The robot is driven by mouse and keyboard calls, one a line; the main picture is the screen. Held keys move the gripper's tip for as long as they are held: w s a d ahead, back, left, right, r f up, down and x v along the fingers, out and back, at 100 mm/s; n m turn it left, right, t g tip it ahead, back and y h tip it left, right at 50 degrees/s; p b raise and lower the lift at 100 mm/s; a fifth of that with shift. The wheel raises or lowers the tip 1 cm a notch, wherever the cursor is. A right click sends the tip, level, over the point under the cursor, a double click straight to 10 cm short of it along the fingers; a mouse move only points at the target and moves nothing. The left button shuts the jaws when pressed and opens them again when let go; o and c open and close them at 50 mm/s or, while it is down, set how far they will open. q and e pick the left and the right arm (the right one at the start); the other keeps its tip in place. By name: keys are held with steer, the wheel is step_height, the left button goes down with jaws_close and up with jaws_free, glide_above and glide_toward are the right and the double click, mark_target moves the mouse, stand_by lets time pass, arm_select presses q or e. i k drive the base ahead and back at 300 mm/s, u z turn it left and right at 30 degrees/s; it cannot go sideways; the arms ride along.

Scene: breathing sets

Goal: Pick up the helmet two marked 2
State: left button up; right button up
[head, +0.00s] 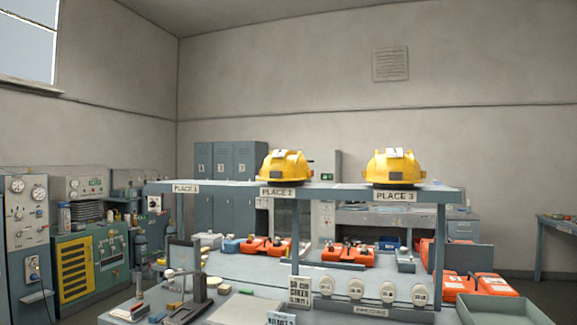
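Two yellow helmets stand on the raised shelf (335,188). The left helmet (284,168) is above the sign PLACE 2 (277,191). The right helmet (394,170) is above the sign PLACE 3 (395,196). Each helmet has a small white tag on its upper front, but the marks are too small to read surely, so I cannot tell which is marked 2. The shelf above the sign PLACE 1 (185,188) is bare. Neither of my grippers shows in the head view.
Below the shelf, a bench holds several orange cases (347,254), round white discs (373,289) and small tools. A green tray (500,309) is at the lower right. Shelf posts (438,255) stand in front. Green machines (90,265) line the left; grey lockers (228,170) stand behind.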

mark_target(282, 168)
steer(key=z, duration=0.55)
steer(key=i, duration=0.95)
steer(key=z, duration=0.4)
